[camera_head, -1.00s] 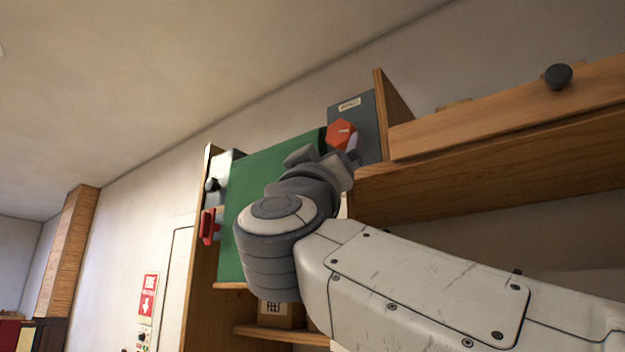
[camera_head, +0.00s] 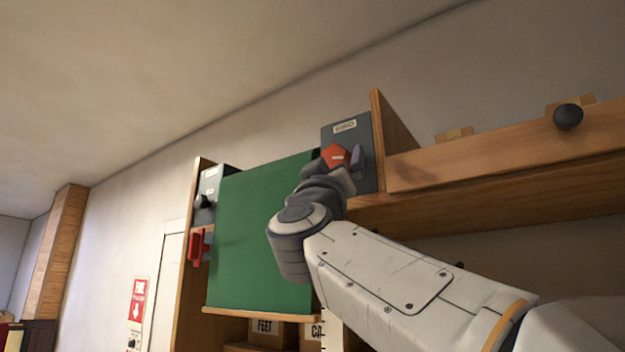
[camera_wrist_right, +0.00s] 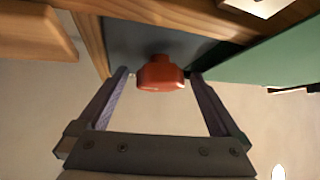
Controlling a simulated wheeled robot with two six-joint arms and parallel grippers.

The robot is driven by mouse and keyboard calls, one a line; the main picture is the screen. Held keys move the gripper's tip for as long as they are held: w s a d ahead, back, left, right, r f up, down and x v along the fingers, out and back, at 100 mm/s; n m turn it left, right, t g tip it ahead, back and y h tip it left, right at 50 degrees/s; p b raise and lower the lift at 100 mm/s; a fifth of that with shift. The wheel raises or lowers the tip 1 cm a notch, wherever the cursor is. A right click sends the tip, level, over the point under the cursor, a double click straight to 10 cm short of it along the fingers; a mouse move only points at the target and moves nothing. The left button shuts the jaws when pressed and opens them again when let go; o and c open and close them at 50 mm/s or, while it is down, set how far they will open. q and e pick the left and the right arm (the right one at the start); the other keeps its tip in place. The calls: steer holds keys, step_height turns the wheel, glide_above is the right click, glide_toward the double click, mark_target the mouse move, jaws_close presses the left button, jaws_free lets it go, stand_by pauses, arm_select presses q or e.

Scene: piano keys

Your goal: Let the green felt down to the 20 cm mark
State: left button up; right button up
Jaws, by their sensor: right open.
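The green felt (camera_head: 262,235) hangs as a sheet in a wooden frame, a wooden bar along its lower edge. A red knob (camera_head: 334,156) sits on the dark grey panel (camera_head: 346,136) at the felt's upper right. My right gripper is at the knob; in the right wrist view its open fingers (camera_wrist_right: 160,76) stand either side of the red knob (camera_wrist_right: 160,74), with visible gaps. A white strip with tick marks (camera_head: 323,328) shows below the felt; its numbers are too small to read. My left gripper is not in view.
A red part (camera_head: 197,247) and a small black knob (camera_head: 204,202) are on the frame's left side. A wooden shelf (camera_head: 500,150) with a black knob (camera_head: 568,116) juts out at right. Labelled boxes (camera_head: 268,328) stand below the felt.

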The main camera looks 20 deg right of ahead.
steer(key=c, duration=1.3)
steer(key=shift+m+g+h, duration=0.4)
steer(key=shift+m+h, duration=0.2)
steer(key=shift+h, duration=0.1)
steer(key=m+g+h, duration=0.1)
steer(key=m, duration=0.1)
steer(key=m+g+h, duration=0.1)
steer(key=m+h, duration=0.1)
steer(key=shift+w+a, duration=0.2)
steer(key=m+g+h, duration=0.3)
steer(key=m, duration=0.1)
steer(key=shift+w, duration=0.1)
steer(key=m+g+h+p, duration=0.1)
steer(key=m+g, duration=0.2)
steer(key=m, duration=0.1)
steer(key=m+g+h+p, duration=0.1)
steer(key=m+g+h, duration=0.1)
steer(key=m+g, duration=0.1)
steer(key=shift+w+a+r+m+g, duration=0.1)
steer(key=shift+a+r+m+g, duration=0.05)
steer(key=shift+m+g, duration=0.3)
steer(key=shift+m+g+h+p, duration=0.3)
steer(key=shift+m+g+p, duration=0.85)
steer(key=shift+m+g, duration=1.05)
